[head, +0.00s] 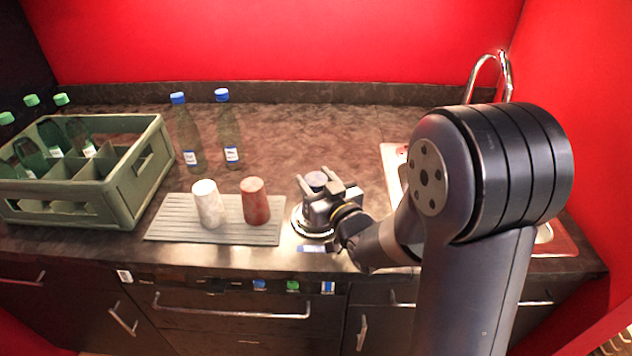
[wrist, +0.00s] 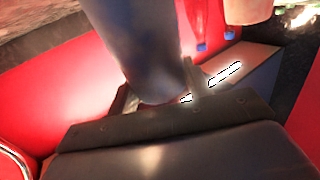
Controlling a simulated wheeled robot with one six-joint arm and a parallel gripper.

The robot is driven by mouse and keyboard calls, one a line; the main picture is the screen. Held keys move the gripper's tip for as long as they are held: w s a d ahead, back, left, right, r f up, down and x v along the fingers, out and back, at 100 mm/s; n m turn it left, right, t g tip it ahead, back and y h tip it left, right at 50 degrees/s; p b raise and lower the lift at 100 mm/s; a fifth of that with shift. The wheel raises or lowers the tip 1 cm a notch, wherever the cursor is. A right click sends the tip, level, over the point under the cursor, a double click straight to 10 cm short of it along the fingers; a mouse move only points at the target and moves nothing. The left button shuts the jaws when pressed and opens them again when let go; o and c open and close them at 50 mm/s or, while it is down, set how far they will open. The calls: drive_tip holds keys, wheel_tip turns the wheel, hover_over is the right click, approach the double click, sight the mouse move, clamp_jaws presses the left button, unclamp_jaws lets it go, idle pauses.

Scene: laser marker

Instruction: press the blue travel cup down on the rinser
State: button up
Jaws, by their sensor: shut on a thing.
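The blue travel cup (head: 316,179) shows only a small bluish part between my gripper's fingers in the head view. In the wrist view the dark blue cup (wrist: 140,45) fills the upper middle, between the jaws. My gripper (head: 320,184) is shut on the cup, over the round rinser (head: 298,222) at the counter's front. The gripper and cup hide most of the rinser. Whether the cup touches the rinser or hangs just above it, I cannot tell.
A grey ribbed mat (head: 175,228) left of the rinser holds a white cup (head: 208,203) and a red cup (head: 255,202). Two blue-capped bottles (head: 189,135) (head: 229,130) stand behind. A green crate (head: 125,190) is at left. A sink (head: 392,165) is at right.

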drive_tip(key=shift+f+b, duration=0.75)
drive_tip(key=shift+b, duration=0.25)
idle(0.7)
idle(0.8)
drive_tip(key=shift+r+p, duration=2.5)
drive_tip(key=shift+r, duration=2.1)
drive_tip(key=shift+f, duration=0.1)
